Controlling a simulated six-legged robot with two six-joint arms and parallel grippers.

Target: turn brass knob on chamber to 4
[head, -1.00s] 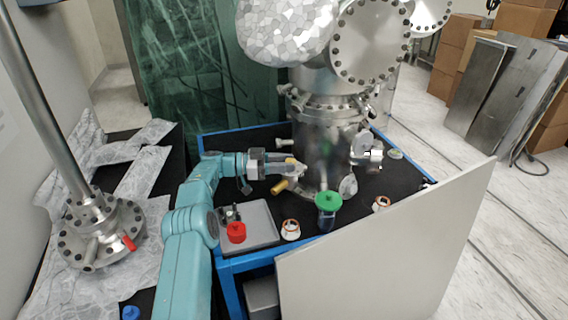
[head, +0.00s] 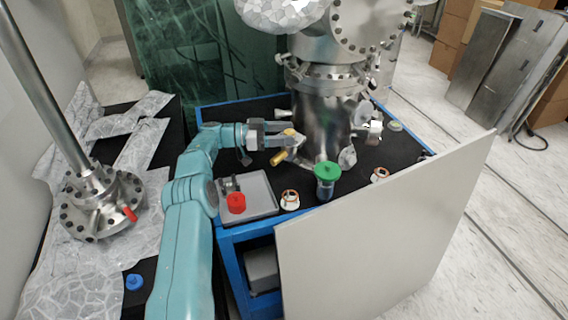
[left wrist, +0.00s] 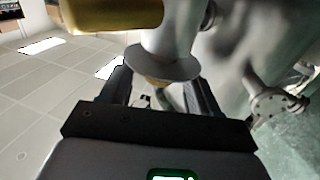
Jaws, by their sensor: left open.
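The steel chamber (head: 322,112) stands on the black top of a blue-framed table. A brass knob (head: 278,158) sticks out low on its left side, and its brass cylinder fills the top of the left wrist view (left wrist: 110,14). My left gripper (head: 292,138) is open at the chamber's left side, just above the brass cylinder in the head view. In the left wrist view, a pale round flange (left wrist: 162,66) on the knob's stem lies across the space between my two fingers. I cannot tell whether the fingers touch it. My right gripper is out of view.
A grey tray with a red-capped part (head: 236,203), a green-topped part (head: 327,172) and small ring parts (head: 290,199) sit near the table's front. A large pale panel (head: 385,235) blocks the front right. A tall flanged post (head: 100,200) stands left.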

